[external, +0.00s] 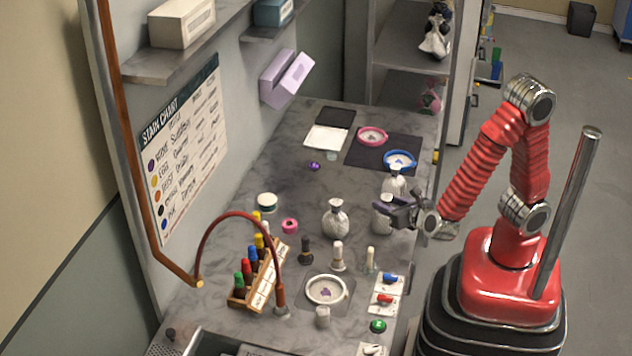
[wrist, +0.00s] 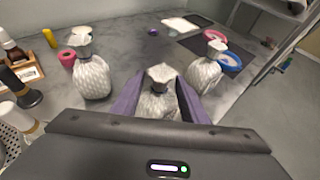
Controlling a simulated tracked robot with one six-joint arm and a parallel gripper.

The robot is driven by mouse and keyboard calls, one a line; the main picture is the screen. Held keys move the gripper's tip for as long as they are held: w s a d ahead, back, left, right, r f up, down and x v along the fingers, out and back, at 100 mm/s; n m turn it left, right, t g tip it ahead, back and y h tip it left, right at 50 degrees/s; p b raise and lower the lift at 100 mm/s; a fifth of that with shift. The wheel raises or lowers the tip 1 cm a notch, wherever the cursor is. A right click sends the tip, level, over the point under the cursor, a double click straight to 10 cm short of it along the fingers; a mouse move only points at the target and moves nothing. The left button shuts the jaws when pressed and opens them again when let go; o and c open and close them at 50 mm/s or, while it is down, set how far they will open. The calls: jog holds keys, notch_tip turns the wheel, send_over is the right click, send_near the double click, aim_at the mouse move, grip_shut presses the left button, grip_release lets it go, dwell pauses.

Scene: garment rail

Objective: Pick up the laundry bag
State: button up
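Three silvery-white tied bags, which look like laundry bags, stand on the grey counter. The nearest bag (external: 381,217) is partly hidden by my gripper (external: 402,212) in the external view. In the wrist view this bag (wrist: 158,102) is between the two purple fingers of my gripper (wrist: 158,88). The fingers are apart, one on each side of it; whether they touch it I cannot tell. A second bag (external: 396,181) is just behind, at right in the wrist view (wrist: 205,71). The third bag (external: 336,219) stands to the left, also in the wrist view (wrist: 92,76).
A wooden rack of coloured bottles (external: 258,276), a round dish (external: 326,290) and several small bottles are at the front left. A pink ring (external: 372,137) and blue ring (external: 400,160) lie on a dark mat at the back. The counter's middle is fairly clear.

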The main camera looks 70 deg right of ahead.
dwell(0.3)
jog(key=shift+x, duration=2.6)
jog(key=shift+r, duration=0.15)
jog(key=shift+c, duration=0.5)
grip_shut()
